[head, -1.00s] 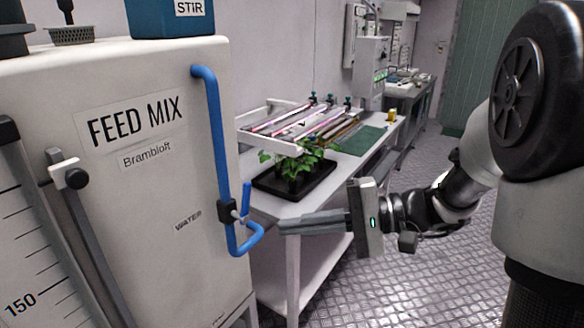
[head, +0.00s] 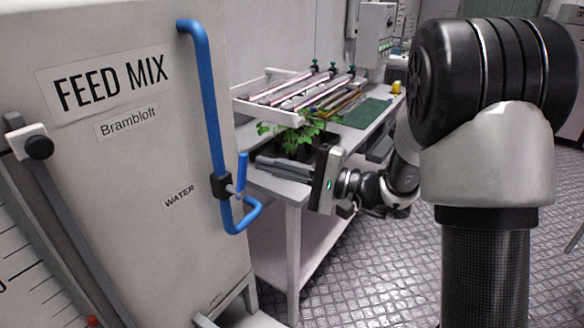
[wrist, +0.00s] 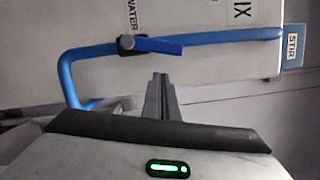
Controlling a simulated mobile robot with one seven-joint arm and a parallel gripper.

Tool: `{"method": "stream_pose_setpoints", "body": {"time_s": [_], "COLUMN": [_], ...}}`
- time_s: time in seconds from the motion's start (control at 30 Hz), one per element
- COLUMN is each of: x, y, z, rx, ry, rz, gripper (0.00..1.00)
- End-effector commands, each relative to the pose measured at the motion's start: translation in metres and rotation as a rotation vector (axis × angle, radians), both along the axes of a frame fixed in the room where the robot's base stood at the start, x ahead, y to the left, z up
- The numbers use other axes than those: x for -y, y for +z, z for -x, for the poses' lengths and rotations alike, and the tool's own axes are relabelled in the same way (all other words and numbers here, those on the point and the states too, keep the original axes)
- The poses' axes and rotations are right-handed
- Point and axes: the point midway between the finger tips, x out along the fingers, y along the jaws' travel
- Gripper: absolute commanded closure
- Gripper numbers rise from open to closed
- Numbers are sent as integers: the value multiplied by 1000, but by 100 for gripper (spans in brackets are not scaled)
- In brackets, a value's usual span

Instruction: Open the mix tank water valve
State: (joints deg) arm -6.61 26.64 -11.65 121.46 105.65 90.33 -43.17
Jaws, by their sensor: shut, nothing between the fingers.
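The white feed mix tank (head: 110,200) fills the left of the head view, with a "WATER" label beside a blue pipe (head: 208,100). The water valve (head: 221,186) is a black body on this pipe. Its blue handle (head: 242,174) points up, roughly along the pipe. In the wrist view the handle (wrist: 155,45) runs nearly parallel to the pipe (wrist: 225,38). My gripper (head: 258,164) is shut and empty, to the right of the handle's upper end. In the wrist view its fingertips (wrist: 160,76) point at the handle, with a visible gap.
A white bench (head: 280,188) stands behind my gripper, with a green plant (head: 300,135) and a tube rack (head: 300,92) on it. A blue "STIR" box (wrist: 292,46) shows in the wrist view.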

Motion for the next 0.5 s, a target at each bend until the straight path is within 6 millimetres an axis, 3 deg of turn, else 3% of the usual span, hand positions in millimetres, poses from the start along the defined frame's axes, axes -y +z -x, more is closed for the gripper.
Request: {"method": "stream_pose_setpoints", "body": {"time_s": [0.2,0.5], "x": [-10,-11], "y": [6,7], "z": [18,21], "rx": [2,1], "ry": [-1,-1], "rz": [1,1], "gripper": [100,100]}}
